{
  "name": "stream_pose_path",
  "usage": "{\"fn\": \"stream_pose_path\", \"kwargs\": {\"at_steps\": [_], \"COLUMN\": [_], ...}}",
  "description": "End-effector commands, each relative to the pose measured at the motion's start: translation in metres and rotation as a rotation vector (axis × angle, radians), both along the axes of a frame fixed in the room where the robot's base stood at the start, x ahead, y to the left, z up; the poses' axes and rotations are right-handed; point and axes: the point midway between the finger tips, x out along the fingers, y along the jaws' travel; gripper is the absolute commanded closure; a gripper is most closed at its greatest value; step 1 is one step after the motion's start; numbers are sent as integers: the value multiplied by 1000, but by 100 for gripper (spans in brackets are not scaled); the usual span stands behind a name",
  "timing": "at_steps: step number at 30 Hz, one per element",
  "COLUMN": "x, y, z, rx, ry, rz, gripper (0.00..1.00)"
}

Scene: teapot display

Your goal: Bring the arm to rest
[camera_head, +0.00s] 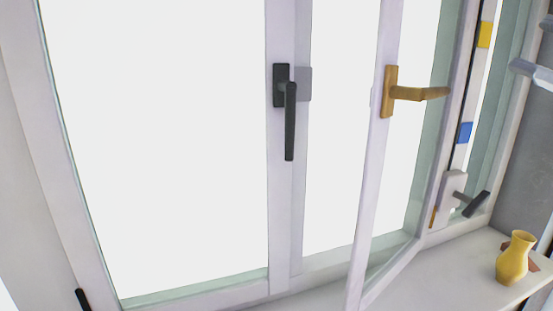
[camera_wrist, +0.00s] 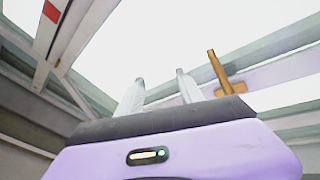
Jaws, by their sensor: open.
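My gripper (camera_wrist: 160,80) shows in the wrist view with its two pale fingers apart and nothing visible between them. Its purple and black body fills the bottom of that view. A gold-brown handle (camera_wrist: 218,72) on a pale frame bar stands just right of the fingers; whether they touch cannot be told. In the head view, a gold handle (camera_head: 415,93) sticks out sideways from a window sash (camera_head: 375,160) that stands ajar. My arm and gripper do not show in the head view.
A black handle (camera_head: 290,115) hangs down on the middle window frame. Another dark handle (camera_head: 475,203) is at the right. A yellow vase (camera_head: 513,260) stands on the white sill (camera_head: 440,275) at lower right. A pale handle (camera_head: 532,72) is at the right edge.

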Motion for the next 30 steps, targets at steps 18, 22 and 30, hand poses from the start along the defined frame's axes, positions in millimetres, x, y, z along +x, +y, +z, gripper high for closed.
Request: {"fn": "stream_pose_path", "kwargs": {"at_steps": [18,22,30], "x": [-15,-25,-59], "y": [-72,-68,-37], "z": [-118,-164,-258], "rx": [896,1027,1213], "ry": [-157,-157,-109], "rz": [-83,-107,-170], "gripper": [56,56,56]}}
